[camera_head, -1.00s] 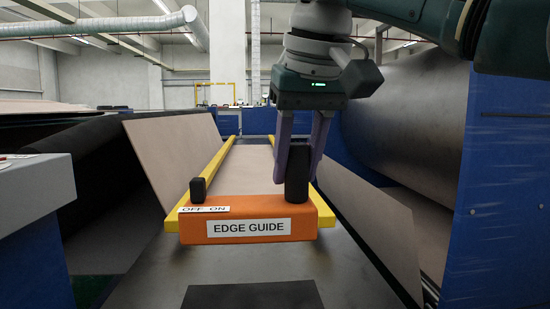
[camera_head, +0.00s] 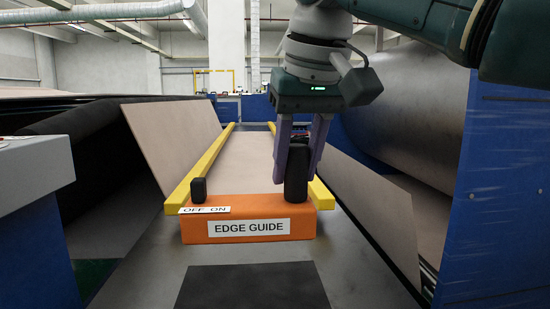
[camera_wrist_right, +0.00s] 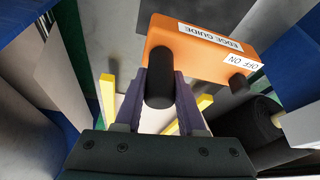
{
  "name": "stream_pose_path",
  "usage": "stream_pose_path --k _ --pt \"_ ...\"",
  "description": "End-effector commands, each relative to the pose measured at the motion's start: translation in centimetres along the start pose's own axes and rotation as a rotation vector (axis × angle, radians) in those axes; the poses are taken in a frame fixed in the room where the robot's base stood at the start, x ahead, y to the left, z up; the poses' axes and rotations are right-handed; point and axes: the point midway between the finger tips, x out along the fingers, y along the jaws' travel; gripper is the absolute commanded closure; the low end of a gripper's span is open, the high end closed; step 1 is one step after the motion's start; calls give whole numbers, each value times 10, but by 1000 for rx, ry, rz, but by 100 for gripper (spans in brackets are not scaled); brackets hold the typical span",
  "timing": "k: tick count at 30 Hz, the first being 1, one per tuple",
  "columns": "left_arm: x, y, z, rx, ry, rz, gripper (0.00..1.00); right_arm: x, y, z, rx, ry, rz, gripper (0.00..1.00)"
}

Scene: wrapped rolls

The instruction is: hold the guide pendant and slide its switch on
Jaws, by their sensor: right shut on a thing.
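The guide pendant (camera_head: 195,233) is an orange box with an EDGE GUIDE label facing me and a thick black handle (camera_head: 296,178) at its right end. A small black switch knob (camera_head: 198,188) stands at its left end, on the OFF side of the OFF/ON label (camera_head: 205,210). My right gripper (camera_head: 297,165), with purple fingers, is shut on the handle from above. In the right wrist view the handle (camera_wrist_right: 160,78) stands between the fingers, and the knob (camera_wrist_right: 238,84) shows at the box's other end. Whether the box touches the surface below is unclear. My left gripper is out of view.
Two yellow rails (camera_head: 212,158) run back behind the box on a long machine bed. A dark rectangular pad (camera_head: 252,286) lies on the bare grey surface in front. Large rolls (camera_head: 410,125) and blue panels (camera_head: 500,200) flank the right; a grey console (camera_head: 35,172) stands at left.

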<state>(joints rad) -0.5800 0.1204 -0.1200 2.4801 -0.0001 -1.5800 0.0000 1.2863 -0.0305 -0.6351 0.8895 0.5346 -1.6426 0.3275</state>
Motion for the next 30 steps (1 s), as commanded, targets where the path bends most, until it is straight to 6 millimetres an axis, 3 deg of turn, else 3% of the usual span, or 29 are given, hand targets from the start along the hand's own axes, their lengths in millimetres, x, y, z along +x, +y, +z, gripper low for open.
stream_pose_path --k 30 --pt "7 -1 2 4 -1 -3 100 27 0 11 0 3 -1 100"
